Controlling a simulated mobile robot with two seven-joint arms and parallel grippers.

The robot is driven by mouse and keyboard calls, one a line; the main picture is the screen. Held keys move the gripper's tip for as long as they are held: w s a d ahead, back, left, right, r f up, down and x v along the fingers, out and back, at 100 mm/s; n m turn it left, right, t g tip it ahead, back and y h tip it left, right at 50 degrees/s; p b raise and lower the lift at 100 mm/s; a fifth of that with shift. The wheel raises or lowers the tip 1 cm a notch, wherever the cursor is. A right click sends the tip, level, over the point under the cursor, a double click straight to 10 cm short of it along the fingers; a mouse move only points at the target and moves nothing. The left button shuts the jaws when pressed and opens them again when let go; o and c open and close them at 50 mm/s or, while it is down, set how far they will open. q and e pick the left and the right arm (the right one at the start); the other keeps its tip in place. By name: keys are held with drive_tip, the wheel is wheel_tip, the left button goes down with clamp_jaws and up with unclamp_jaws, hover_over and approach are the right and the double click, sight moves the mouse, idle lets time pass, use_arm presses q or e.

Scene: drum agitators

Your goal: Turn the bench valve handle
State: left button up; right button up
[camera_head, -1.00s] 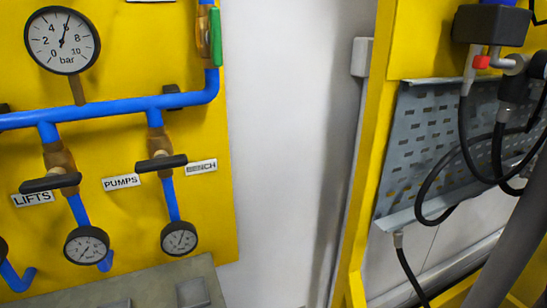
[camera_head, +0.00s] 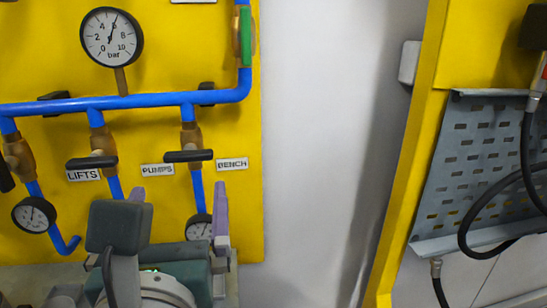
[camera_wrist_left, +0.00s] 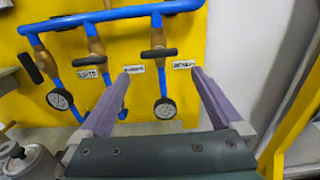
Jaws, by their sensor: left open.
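The bench valve handle (camera_head: 188,156) is a black bar lying level across the rightmost brass valve, just left of the BENCH label (camera_head: 232,164). In the left wrist view the same handle (camera_wrist_left: 158,53) shows between and beyond the fingertips. My left gripper (camera_head: 179,198) has purple fingers and is open and empty. It is below the handle in the head view and appears apart from it. Its fingertips (camera_wrist_left: 161,75) also show in the wrist view. My right gripper is out of view.
The PUMPS label (camera_head: 157,170) and the middle valve handle (camera_head: 92,162) are to the left. A small gauge (camera_head: 199,228) below the bench valve is partly hidden by my gripper. A blue pipe (camera_head: 150,102) runs above. A grey perforated panel (camera_head: 475,165) stands right.

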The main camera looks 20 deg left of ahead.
sight(188, 159)
use_arm(q)
drive_tip(key=p+x, duration=0.1)
drive_tip(key=x, duration=0.8)
drive_tip(key=shift+w+a, duration=0.1)
drive_tip(key=shift+a, duration=0.1)
drive_tip(key=shift+c, duration=0.2)
drive_tip(key=c, duration=1)
